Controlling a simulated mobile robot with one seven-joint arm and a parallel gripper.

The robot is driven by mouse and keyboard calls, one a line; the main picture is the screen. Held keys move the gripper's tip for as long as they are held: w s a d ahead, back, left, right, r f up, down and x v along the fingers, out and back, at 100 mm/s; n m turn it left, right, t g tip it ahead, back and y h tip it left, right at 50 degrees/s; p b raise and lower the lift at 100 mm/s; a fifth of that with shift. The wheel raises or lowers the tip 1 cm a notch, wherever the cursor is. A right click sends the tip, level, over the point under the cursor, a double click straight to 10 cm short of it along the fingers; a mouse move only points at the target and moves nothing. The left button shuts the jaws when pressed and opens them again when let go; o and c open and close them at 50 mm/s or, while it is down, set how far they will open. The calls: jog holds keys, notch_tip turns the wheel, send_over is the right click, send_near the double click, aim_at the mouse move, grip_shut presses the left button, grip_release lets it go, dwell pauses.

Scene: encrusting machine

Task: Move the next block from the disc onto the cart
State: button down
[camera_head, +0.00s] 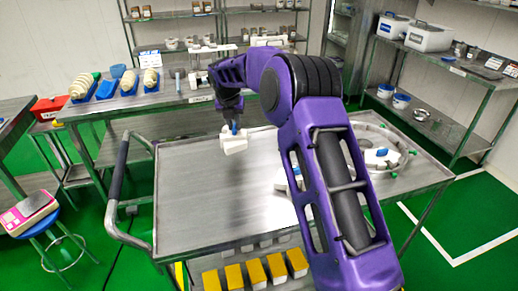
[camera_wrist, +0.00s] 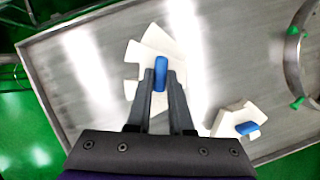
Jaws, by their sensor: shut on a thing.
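My gripper (camera_head: 234,122) is shut on the blue grip of a white block (camera_head: 234,145). This held block also shows in the wrist view (camera_wrist: 151,45), with the blue grip between my fingertips (camera_wrist: 161,77). It is over the metal cart top (camera_head: 190,190), towards the far side; I cannot tell if it touches. A second white block with a blue grip (camera_wrist: 223,124) lies on the metal top to the right, partly hidden by my arm in the head view (camera_head: 282,181).
The cart's handle (camera_head: 118,178) is at the left. Yellow-topped white containers (camera_head: 234,277) stand below the near edge. A bench with trays (camera_head: 106,88) is behind, and a shelf rack (camera_head: 455,68) is at the right. The cart top's left half is clear.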

aim_at(235, 144)
notch_tip(235, 144, down, 8)
jog(key=shift+r, duration=0.2)
jog(key=c, duration=0.8)
grip_release()
jog(key=shift+f, duration=0.15)
jog(key=v, duration=1.2)
jog(key=shift+r, duration=0.2)
